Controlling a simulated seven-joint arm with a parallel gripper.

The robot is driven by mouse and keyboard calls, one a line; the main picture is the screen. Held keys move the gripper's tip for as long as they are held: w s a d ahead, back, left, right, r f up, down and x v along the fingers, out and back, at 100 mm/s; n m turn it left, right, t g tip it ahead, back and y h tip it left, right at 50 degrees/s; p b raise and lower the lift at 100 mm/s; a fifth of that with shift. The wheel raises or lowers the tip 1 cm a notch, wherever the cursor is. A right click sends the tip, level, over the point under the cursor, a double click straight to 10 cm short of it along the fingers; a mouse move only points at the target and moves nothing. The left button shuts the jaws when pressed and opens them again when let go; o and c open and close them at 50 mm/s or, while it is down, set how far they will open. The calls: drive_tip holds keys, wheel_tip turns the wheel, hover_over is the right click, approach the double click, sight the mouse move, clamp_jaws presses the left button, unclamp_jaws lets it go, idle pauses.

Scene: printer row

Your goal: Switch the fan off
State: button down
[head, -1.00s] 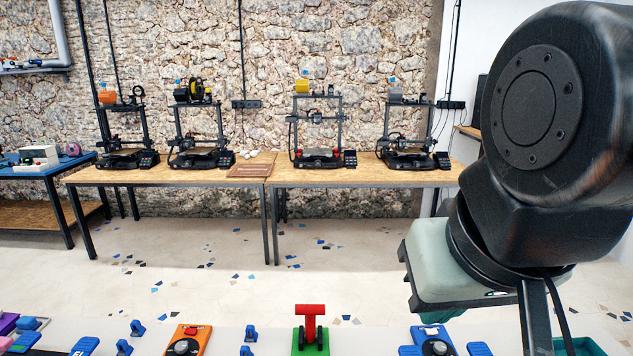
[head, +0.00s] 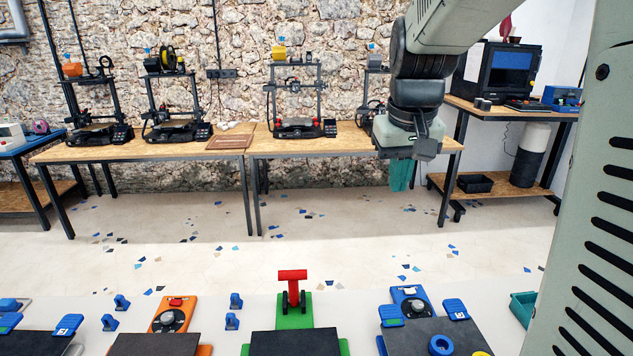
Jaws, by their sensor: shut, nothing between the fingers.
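No fan can be clearly made out in the head view, and I cannot tell which control belongs to it. Along the near edge stand an orange unit (head: 175,314) with a red switch (head: 176,302) and a grey knob, a green unit (head: 293,317) with a red T-shaped handle (head: 292,276), and a blue unit (head: 409,297) with a grey knob. My gripper (head: 399,178) hangs at upper right, its teal fingers pointing down, shut and empty. It is raised well above and apart from the near units, in front of the back table in the picture.
Dark plates (head: 294,343) lie in front of the units, with small blue pieces (head: 122,303) between them. Several printers stand on wooden tables (head: 330,143) at the back. The white floor between is open, with scattered chips.

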drive_tip(key=w+d+f+g, duration=0.2)
drive_tip(key=w+d+f, duration=0.5)
drive_tip(key=w+f, duration=0.25)
drive_tip(key=g, duration=0.1)
hover_over(414, 290)
wheel_tip(414, 290, down, 15)
drive_tip(key=shift+w+d+m+y, duration=0.2)
drive_tip(key=shift+w+m+y, duration=0.05)
drive_tip(key=shift+m+y, duration=0.05)
wheel_tip(414, 290, down, 14)
drive_tip(key=shift+f, duration=0.1)
